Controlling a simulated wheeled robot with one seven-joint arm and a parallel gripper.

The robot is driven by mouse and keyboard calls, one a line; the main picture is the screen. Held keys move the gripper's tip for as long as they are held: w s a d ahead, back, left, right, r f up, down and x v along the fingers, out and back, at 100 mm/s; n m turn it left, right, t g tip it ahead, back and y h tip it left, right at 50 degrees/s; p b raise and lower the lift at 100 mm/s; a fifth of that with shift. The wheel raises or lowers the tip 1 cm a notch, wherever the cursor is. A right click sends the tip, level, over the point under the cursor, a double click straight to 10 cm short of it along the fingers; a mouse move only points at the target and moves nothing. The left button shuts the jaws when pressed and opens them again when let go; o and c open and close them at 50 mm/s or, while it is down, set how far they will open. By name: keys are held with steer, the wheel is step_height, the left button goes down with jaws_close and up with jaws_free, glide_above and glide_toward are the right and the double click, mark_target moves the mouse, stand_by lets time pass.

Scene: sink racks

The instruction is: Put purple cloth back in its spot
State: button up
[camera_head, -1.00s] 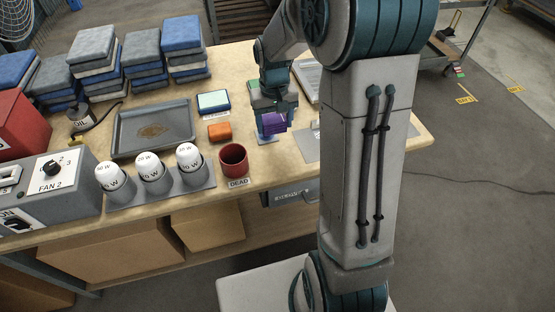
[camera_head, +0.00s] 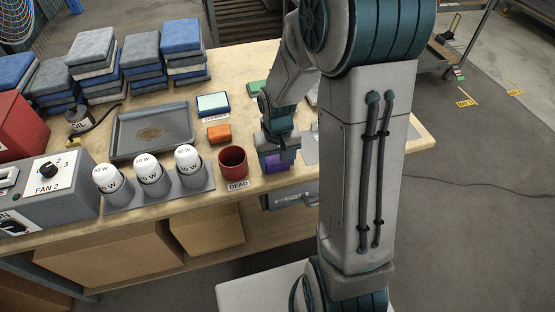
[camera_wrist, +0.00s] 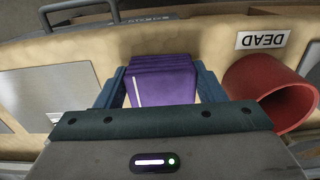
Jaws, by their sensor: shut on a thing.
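The purple cloth (camera_wrist: 163,80) is a folded block between the two blue fingers of my gripper (camera_wrist: 161,88) in the wrist view. My gripper is shut on it. In the head view my gripper (camera_head: 274,163) is near the table's front edge, just right of the red cup, and the cloth (camera_head: 277,166) shows only in part behind the fingers. Whether the cloth touches the table I cannot tell. An orange block (camera_head: 218,132) and a green block (camera_head: 257,88) lie farther back on the table.
The red cup (camera_head: 233,162) stands close to my gripper, behind a "DEAD" label (camera_head: 238,185). A metal plate (camera_wrist: 48,92) lies on the other side. White bulbs in a holder, a grey tray (camera_head: 152,130) and stacked cloths (camera_head: 183,52) fill the left.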

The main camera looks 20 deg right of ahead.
mark_target(278, 159)
steer(key=shift+f, duration=0.15)
steer(key=o, duration=1.2)
step_height(278, 159, up, 12)
steer(key=p, duration=0.2)
steer(key=s+r, duration=0.2)
steer(key=s, duration=0.2)
steer(key=s+r+t, duration=0.1)
steer(key=s+r, duration=0.1)
steer(key=s, duration=0.3)
steer(key=s+r+t, duration=0.1)
steer(key=s, duration=0.3)
steer(key=shift+s+a+r, duration=0.2)
steer(key=shift+a+r, duration=0.05)
steer(key=shift+r, duration=0.15)
